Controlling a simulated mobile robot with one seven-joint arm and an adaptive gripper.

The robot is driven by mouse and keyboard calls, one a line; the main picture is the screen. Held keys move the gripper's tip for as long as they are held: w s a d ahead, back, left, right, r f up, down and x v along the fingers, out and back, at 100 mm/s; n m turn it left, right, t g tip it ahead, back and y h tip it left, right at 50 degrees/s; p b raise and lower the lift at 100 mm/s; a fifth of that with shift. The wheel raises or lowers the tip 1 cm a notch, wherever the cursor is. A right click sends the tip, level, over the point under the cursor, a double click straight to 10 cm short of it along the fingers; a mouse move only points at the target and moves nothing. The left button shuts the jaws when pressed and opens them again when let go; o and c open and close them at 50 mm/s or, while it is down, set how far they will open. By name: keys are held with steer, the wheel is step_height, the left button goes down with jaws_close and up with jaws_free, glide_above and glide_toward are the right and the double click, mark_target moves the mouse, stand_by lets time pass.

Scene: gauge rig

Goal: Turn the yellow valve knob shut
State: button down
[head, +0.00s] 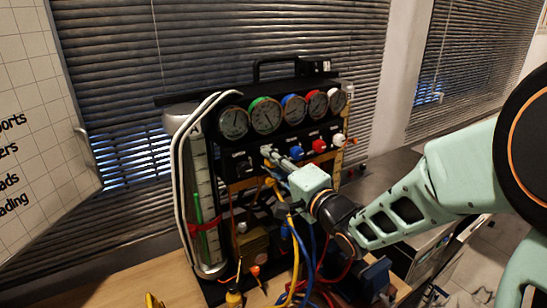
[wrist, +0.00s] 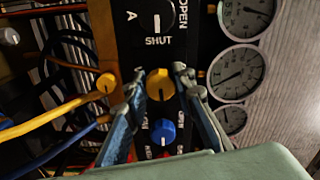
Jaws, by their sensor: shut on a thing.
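The yellow valve knob (wrist: 160,85) sits on the black panel in the wrist view, between the large black knob and the blue knob. My gripper (wrist: 159,80) has one finger on each side of it and is shut on it. In the head view, my gripper (head: 269,153) reaches the panel below the gauges, and the yellow knob is hidden there.
A blue knob (head: 296,152), a red knob (head: 319,146) and a white knob (head: 339,139) stand to the right in the panel row. A black knob (wrist: 157,16) marked SHUT and OPEN is close by. Gauges (head: 266,115) line the top. Yellow and blue hoses (head: 293,245) hang below.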

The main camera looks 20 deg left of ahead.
steer(key=shift+m, duration=0.4)
steer(key=c, duration=1.6)
jaws_free()
steer(key=v, duration=0.7)
steer(key=shift+s+d, duration=0.15)
steer(key=shift+d, duration=0.05)
